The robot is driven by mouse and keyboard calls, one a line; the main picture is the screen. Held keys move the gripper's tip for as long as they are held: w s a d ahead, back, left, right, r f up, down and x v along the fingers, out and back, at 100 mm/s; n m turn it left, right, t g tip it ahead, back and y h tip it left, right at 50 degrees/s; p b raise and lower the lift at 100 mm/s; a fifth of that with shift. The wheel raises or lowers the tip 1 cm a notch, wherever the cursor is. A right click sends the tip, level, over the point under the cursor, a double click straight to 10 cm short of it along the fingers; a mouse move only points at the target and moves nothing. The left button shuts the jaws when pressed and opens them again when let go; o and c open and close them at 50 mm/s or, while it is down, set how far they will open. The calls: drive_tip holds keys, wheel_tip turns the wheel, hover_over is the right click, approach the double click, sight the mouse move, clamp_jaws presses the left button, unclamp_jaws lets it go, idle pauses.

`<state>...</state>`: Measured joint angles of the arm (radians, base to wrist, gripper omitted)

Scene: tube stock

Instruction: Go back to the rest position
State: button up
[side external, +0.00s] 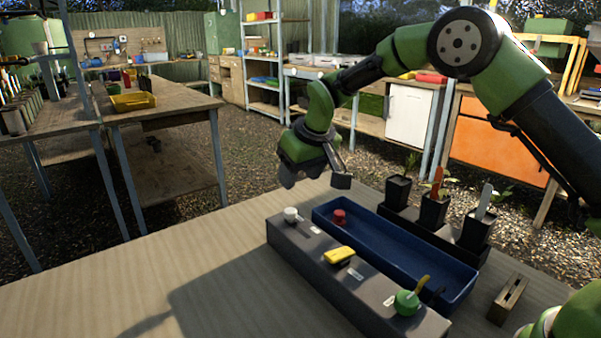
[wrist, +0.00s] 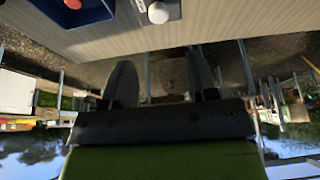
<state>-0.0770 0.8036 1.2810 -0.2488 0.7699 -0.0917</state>
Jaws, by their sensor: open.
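My gripper (side external: 316,178) is raised above the far-left end of the table, open and empty. In the wrist view its two fingers (wrist: 162,78) stand apart with nothing between them. Below it, a dark grey block (side external: 322,263) carries a white knob-like piece (side external: 291,215), a yellow piece (side external: 339,255) and a green round piece (side external: 407,302) with a yellow stem. A blue tray (side external: 400,262) lies alongside, with a red piece (side external: 339,217) at its far end. The wrist view also shows the white piece (wrist: 158,12) and part of the blue tray (wrist: 92,14).
Several small black pots (side external: 398,191) stand in a dark holder behind the tray, some with upright tags. A slotted wooden block (side external: 507,299) sits at the right. The table's left part (side external: 150,285) is bare. Benches and shelves stand well beyond the table.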

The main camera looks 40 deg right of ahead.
drive_tip(key=s+r+m+t+y, duration=0.1)
drive_tip(key=s+r+m, duration=0.1)
drive_tip(key=s+r, duration=1.2)
drive_tip(key=s+f+m+t+y, duration=0.1)
drive_tip(key=s+m, duration=0.1)
drive_tip(key=s, duration=1.5)
drive_tip(key=shift+d+t, duration=0.15)
drive_tip(key=shift+t, duration=0.15)
drive_tip(key=shift+o, duration=0.5)
drive_tip(key=shift+o, duration=0.2)
